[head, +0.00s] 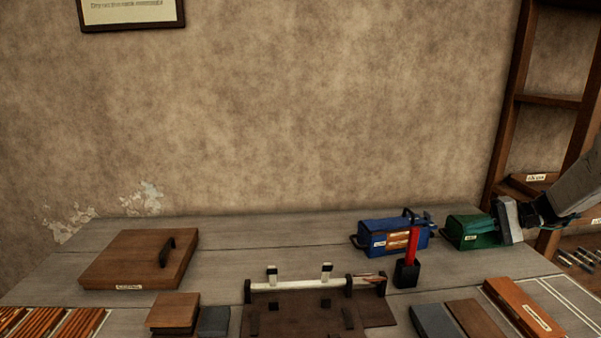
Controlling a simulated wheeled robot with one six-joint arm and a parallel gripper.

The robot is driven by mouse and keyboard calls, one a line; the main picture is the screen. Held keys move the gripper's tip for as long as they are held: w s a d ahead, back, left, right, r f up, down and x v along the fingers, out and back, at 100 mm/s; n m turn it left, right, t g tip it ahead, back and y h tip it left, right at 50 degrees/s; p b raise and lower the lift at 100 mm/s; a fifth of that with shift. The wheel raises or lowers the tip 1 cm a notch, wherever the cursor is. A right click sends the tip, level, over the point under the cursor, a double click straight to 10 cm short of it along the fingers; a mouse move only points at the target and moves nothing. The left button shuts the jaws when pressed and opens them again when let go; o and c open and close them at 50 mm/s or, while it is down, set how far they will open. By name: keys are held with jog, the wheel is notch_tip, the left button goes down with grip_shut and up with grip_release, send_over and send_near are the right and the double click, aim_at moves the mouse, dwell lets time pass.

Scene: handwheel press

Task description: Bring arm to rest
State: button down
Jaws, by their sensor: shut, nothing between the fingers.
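My gripper (508,221) is at the right side of the head view, at the end of my arm coming in from the right edge. It is shut, with nothing seen held in it. It overlaps the right end of a green box (470,231) with a pale label; I cannot tell whether it touches the box or is in front of it. The fingertips are small and hard to make out.
A blue box (391,237) and a black holder (407,273) with a red-handled tool stand left of the gripper. A wooden lidded board (140,259) lies at left, a dark fixture (300,318) front centre. A wooden shelf (508,110) rises at right. The back middle tabletop is clear.

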jog(key=s+a+r+n+h, duration=0.1)
jog(key=s+a+r+h, duration=0.2)
jog(key=s, duration=1)
jog(key=s+a+r+n+h, duration=0.2)
jog(key=s+a+h, duration=0.4)
jog(key=s+a, duration=0.4)
jog(key=s+a+r+n+g+h, duration=0.1)
jog(key=s+a+r+h, duration=0.2)
jog(key=s, duration=1.3)
jog(key=a+h, duration=0.1)
jog(key=a, duration=0.2)
jog(key=shift+s+a+r+h, duration=0.25)
jog(key=shift+s+r+h, duration=0.05)
jog(key=shift+s, duration=0.1)
